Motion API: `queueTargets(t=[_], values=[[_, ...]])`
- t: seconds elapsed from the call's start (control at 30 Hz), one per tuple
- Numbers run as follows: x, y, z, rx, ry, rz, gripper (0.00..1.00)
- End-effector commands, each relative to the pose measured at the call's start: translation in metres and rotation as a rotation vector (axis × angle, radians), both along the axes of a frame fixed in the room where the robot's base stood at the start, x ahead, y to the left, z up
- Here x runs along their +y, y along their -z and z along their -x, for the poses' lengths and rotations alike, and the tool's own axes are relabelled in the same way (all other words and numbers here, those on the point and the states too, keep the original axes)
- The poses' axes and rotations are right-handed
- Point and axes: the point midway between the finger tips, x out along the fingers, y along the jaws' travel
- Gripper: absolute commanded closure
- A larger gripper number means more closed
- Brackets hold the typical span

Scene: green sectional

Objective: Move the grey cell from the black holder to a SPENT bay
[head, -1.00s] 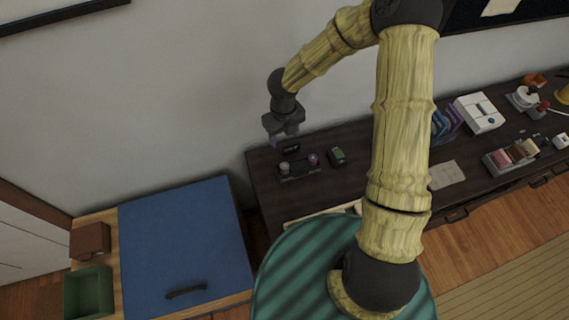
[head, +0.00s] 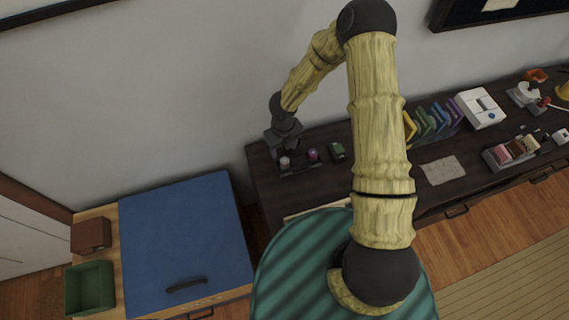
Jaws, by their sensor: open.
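A black holder (head: 300,170) stands on the dark desk near its left end in the head view. A pale grey cell (head: 285,163) stands upright at its left side, and a purple cell (head: 313,155) stands at its right side. My gripper (head: 285,150) is open, directly above or just behind the grey cell. The fingertips are small and dark here, so I cannot tell whether they touch the cell. No bay marked SPENT can be made out at this size.
A small dark green device (head: 337,151) lies right of the holder. Coloured folders (head: 435,120), a white box (head: 480,108) and a tray of blocks (head: 511,152) stand farther right. A blue-topped cabinet (head: 185,240) and green bin (head: 89,288) are at left.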

Motion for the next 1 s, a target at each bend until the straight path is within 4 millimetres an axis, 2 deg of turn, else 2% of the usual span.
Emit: queueTargets(t=[0.1,0.2,0.5,0.63,0.9,1.0], values=[[0.0,0.019,0.001,0.001,-0.001,0.002,0.45],[-0.001,0.026,0.0,0.0,0.001,0.0,0.45],[-0.001,0.027,0.0,0.0,0.001,0.0,0.45],[-0.001,0.034,0.001,0.001,-0.001,0.002,0.45],[-0.002,0.071,0.003,0.0,-0.002,0.001,0.45],[-0.003,0.079,0.003,0.0,0.0,0.001,0.45]])
